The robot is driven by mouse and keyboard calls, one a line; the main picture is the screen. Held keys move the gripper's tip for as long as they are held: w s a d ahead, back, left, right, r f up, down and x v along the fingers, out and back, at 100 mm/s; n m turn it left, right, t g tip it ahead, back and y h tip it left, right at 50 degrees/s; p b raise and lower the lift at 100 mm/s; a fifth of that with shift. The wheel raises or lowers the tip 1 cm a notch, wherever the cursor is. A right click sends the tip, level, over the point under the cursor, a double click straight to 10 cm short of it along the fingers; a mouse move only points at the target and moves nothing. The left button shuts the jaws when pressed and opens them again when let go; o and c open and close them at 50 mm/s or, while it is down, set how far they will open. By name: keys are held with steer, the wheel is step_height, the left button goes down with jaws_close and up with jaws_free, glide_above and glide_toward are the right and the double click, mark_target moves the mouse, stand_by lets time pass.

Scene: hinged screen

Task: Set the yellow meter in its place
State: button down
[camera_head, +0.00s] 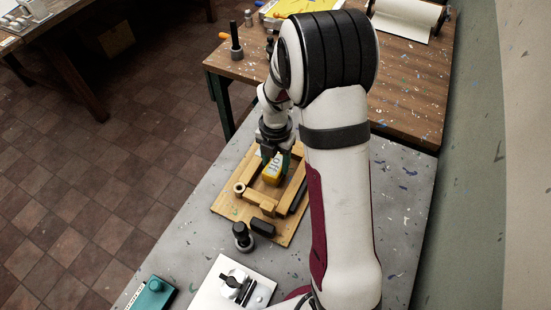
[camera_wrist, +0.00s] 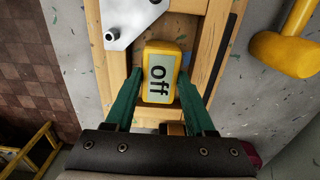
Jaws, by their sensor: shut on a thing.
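The yellow meter (camera_wrist: 160,73) has a pale display reading "off". It sits between the two green fingers of my gripper (camera_wrist: 159,84), which are shut on its sides. In the head view the meter (camera_head: 271,178) is under my gripper (camera_head: 275,162), within the outline of a wooden frame (camera_head: 262,209) on a board. The wrist view shows the frame's rails (camera_wrist: 213,50) beside the meter. The meter's underside is hidden, so I cannot tell whether it touches the board.
A grey metal bracket (camera_wrist: 128,22) lies just beyond the meter, at upper left. A yellow mallet-like thing (camera_wrist: 285,52) is at right. In the head view, a dark knob (camera_head: 242,238) and a black block (camera_head: 263,228) stand near the board's front. The grey table (camera_head: 190,240) is clear at left.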

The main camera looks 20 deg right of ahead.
mark_target(276, 165)
steer(key=shift+f, duration=0.2)
steer(key=shift+c, duration=0.9)
jaws_free()
step_height(276, 165, up, 16)
steer(key=shift+f, duration=0.1)
steer(key=s+a+m+y, duration=0.1)
steer(key=s+a+m, duration=0.2)
steer(key=s+m, duration=0.9)
steer(key=s+a+m, duration=0.4)
steer(key=s+m, duration=0.8)
steer(key=m, duration=0.8)
steer(key=shift+s+a+r+m+y, duration=0.2)
steer(key=shift+r+m+y, duration=0.1)
steer(key=shift+r+y, duration=0.15)
